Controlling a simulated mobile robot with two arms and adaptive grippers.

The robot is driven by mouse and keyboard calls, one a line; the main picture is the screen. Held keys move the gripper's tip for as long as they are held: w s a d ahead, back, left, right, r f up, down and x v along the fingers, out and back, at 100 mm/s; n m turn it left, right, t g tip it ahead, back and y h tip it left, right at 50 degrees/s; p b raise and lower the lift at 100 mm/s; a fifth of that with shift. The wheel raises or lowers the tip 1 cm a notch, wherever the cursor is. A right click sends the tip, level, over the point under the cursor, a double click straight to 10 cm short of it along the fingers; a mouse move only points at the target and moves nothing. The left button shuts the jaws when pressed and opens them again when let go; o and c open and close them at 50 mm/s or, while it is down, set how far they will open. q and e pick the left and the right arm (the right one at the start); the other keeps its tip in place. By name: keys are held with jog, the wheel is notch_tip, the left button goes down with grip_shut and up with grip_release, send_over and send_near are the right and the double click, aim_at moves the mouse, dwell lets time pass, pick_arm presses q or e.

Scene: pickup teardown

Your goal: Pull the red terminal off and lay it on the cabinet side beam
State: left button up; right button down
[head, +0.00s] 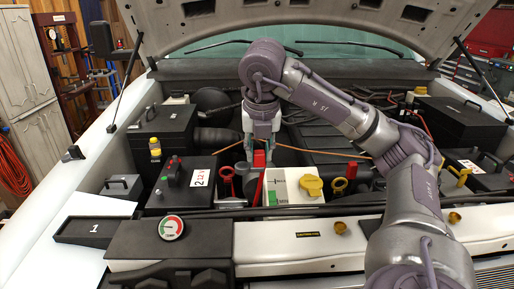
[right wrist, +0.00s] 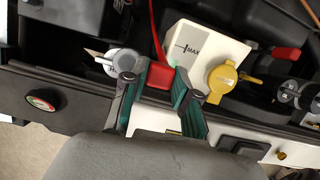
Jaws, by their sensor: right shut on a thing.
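The red terminal (head: 259,159) shows below my right gripper (head: 259,142) in the head view, above the white-topped box beside the "2 12V" battery. In the right wrist view the red terminal (right wrist: 160,75) sits between the green-padded fingers of my right gripper (right wrist: 157,98), which is shut on it. A red lead rises from it. I cannot tell whether it still touches a post below. The white side beam (head: 92,155) on the cabinets' side runs along the left of the engine bay. My left gripper is not in view.
The black "2 12V" battery (head: 180,182) stands left of the white-topped box (head: 290,187), which has a yellow cap (head: 312,185). A black tray marked 1 (head: 92,230) and a dial gauge (head: 171,228) lie at the front left. The raised hood (head: 300,18) hangs overhead.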

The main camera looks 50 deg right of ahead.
jog(key=s+a, duration=0.2)
jog(key=s, duration=0.5)
jog(key=s+a, duration=0.3)
jog(key=s, duration=0.3)
jog(key=shift+s+a+p, duration=0.35)
jog(key=shift+p, duration=0.05)
jog(key=shift+f+b, duration=2.45)
jog(key=shift+b, duration=0.05)
jog(key=shift+f+b, duration=0.8)
jog(key=shift+b, duration=0.05)
